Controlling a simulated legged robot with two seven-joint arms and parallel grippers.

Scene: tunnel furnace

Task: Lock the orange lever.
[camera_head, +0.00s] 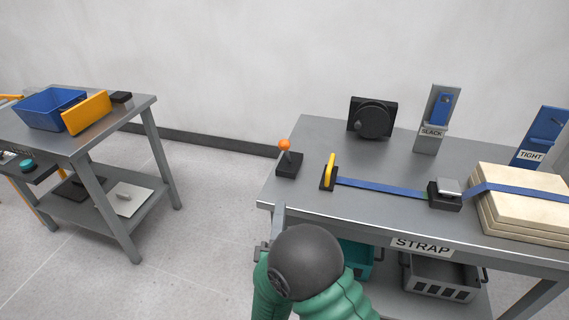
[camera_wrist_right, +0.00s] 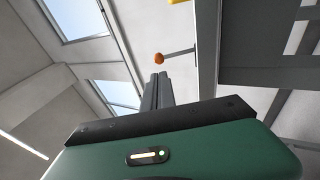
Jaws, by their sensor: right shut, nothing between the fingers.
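The orange lever (camera_head: 285,146) has an orange ball knob on a thin stem. It rises from a small black base on the left end of the grey workbench (camera_head: 310,133). In the right wrist view the orange knob (camera_wrist_right: 158,59) shows just beyond the fingertips, with its grey stem running to the right. My right gripper (camera_head: 279,212) is at the bench's front left edge, nearer to me than the lever and apart from it in the head view. Its fingers (camera_wrist_right: 158,76) are together and empty. My dark round wrist hides part of it. My left gripper is not in view.
A yellow handle (camera_head: 329,172) with a blue strap (camera_head: 382,188) lies right of the lever, leading to a buckle (camera_head: 444,194) and stacked boards (camera_head: 525,203). A black dial box (camera_head: 371,118) stands behind. Another table (camera_head: 142,104) is at left, with clear floor between.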

